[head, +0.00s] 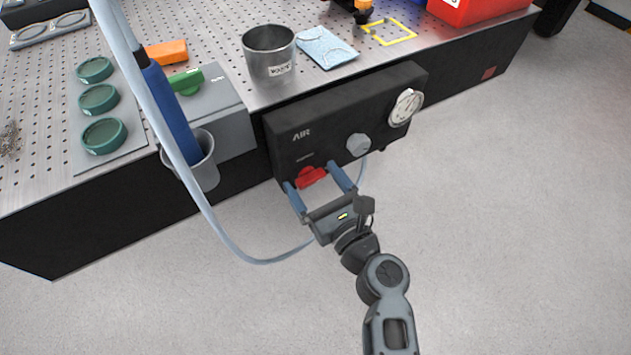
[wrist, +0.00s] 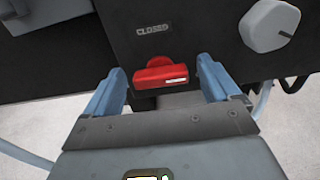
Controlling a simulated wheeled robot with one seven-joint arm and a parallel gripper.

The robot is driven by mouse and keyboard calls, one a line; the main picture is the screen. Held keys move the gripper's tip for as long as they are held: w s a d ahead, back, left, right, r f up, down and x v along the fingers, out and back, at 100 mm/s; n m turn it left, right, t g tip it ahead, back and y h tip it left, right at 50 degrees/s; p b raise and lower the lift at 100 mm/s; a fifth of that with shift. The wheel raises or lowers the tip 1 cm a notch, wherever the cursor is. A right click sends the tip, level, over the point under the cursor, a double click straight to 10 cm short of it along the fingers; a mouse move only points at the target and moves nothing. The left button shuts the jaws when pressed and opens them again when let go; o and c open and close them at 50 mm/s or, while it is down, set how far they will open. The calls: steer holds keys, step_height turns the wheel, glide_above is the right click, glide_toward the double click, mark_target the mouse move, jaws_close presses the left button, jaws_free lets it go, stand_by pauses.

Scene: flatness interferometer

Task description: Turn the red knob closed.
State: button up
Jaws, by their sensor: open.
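The red knob (head: 311,177) sits low on the front of the black AIR panel (head: 345,108). In the wrist view the red knob (wrist: 167,77) shows as a bar lying roughly crosswise, with a white mark toward its right end. The word CLOSED (wrist: 152,29) is printed above it on the panel. My gripper (head: 310,175) is open at the panel's lower left. In the wrist view the blue fingers of my gripper (wrist: 160,70) stand one on each side of the knob.
A grey round knob (head: 358,145) and a pressure gauge (head: 406,107) are to the right on the panel. A pale hose (head: 215,220) loops left of my gripper. A grey holder (head: 203,172) with a blue tool (head: 170,110) hangs at the bench edge. Floor at right is clear.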

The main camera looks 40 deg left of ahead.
steer(key=c, duration=1.1)
steer(key=shift+o, duration=0.2)
steer(key=shift+f, duration=0.1)
steer(key=n+b, duration=0.3)
steer(key=n, duration=0.1)
steer(key=shift+s+f+n+b, duration=0.1)
steer(key=shift+f+n+b, duration=0.05)
steer(key=shift+n+b, duration=0.2)
steer(key=n+b, duration=0.3)
steer(key=n, duration=0.1)
steer(key=shift+f+n, duration=0.1)
steer(key=shift+n, duration=0.15)
steer(key=n+b, duration=0.4)
steer(key=shift+s+n, duration=0.1)
steer(key=shift+n, duration=0.2)
steer(key=shift+n+b, duration=1.5)
steer(key=shift+n, duration=0.5)
steer(key=o, duration=1.1)
steer(key=shift+c, duration=0.2)
